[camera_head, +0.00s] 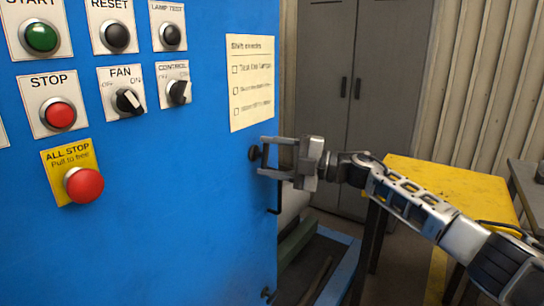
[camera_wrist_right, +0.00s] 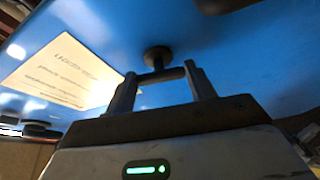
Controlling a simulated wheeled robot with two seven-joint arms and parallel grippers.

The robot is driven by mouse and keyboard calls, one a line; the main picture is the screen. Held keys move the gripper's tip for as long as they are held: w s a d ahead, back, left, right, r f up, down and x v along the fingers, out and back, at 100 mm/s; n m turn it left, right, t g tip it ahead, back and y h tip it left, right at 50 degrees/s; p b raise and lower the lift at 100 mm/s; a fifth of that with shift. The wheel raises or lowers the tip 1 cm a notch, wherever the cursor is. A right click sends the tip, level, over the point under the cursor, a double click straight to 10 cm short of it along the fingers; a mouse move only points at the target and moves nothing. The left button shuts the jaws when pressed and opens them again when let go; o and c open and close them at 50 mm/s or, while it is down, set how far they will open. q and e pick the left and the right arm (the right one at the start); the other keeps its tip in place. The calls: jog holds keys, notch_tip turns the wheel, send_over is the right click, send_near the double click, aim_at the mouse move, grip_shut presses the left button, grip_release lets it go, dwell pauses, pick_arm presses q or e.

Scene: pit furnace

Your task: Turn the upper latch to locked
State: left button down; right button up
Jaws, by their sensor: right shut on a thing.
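The upper latch (camera_head: 254,153) is a small dark knob near the right edge of the blue cabinet door, below the paper sheet. In the wrist view the latch (camera_wrist_right: 156,55) shows as a round dark base with a bar reaching across between my fingers. My right gripper (camera_head: 263,156) comes in from the right and is shut on the latch. In the wrist view the fingers of the gripper (camera_wrist_right: 160,73) lie on either side of the bar. I cannot tell the latch's exact angle. My left gripper is out of view.
The blue door (camera_head: 190,200) carries buttons, switches and a red ALL STOP button (camera_head: 84,185). A dark handle (camera_head: 275,198) and a lower latch (camera_head: 267,293) sit along its right edge. A yellow table (camera_head: 450,182) stands at right, grey lockers (camera_head: 345,60) behind.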

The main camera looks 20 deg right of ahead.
jog(key=shift+n+h, duration=0.3)
jog(key=shift+n, duration=0.8)
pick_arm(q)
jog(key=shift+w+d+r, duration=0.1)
pick_arm(e)
jog(key=o, duration=1)
pick_arm(q)
jog(key=b, duration=0.1)
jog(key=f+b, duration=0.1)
jog(key=b, duration=0.1)
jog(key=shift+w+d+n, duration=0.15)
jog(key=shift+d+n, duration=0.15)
pick_arm(e)
jog(key=v, duration=1.5)
jog(key=shift+d+r, duration=0.25)
jog(key=shift+d, duration=0.25)
